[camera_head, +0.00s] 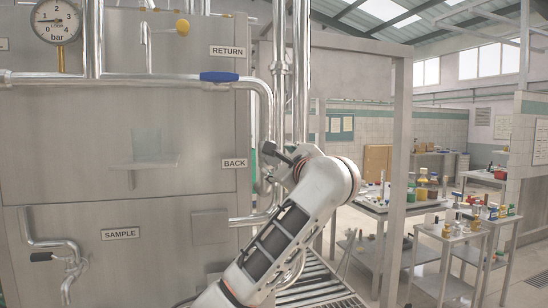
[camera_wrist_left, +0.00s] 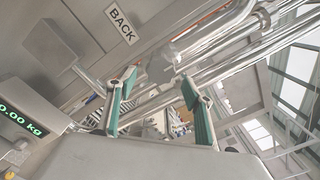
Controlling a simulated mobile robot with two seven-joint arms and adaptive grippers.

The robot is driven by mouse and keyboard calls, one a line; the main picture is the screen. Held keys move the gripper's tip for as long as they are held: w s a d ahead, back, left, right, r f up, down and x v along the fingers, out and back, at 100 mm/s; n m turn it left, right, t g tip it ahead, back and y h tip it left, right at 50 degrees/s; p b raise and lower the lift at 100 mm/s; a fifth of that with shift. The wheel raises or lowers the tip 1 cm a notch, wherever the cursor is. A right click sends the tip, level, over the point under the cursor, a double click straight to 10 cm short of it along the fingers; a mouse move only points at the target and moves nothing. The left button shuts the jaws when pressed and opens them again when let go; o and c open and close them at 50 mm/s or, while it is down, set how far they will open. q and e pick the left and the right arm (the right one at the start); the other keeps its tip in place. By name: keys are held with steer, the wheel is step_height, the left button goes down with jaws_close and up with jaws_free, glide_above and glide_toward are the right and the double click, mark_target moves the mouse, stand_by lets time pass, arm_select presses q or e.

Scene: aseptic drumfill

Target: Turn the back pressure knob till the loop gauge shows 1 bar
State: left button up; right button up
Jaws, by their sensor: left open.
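The round loop gauge (camera_head: 55,21), marked bar, is at the top left of the head view; its exact reading is too small to tell. The BACK label (camera_head: 234,163) is on the steel panel, just left of my left gripper (camera_head: 264,168). It also shows in the wrist view (camera_wrist_left: 122,26). I cannot make out the back pressure knob for certain. My right gripper is not in view.
Steel pipes (camera_head: 279,75) rise beside the panel edge. A blue-handled valve (camera_head: 219,77) is on the RETURN pipe above. A SAMPLE tap (camera_head: 72,262) is at lower left. Bottle-laden trolleys (camera_head: 455,236) stand at right. A kg display (camera_wrist_left: 20,118) shows in the wrist view.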

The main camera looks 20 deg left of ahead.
mark_target(274, 166)
arm_select(q)
steer(key=p+x, duration=0.1)
steer(key=x, duration=0.3)
steer(key=shift+w+a, duration=0.25)
steer(key=shift+w, duration=0.1)
steer(key=c, duration=1.1)
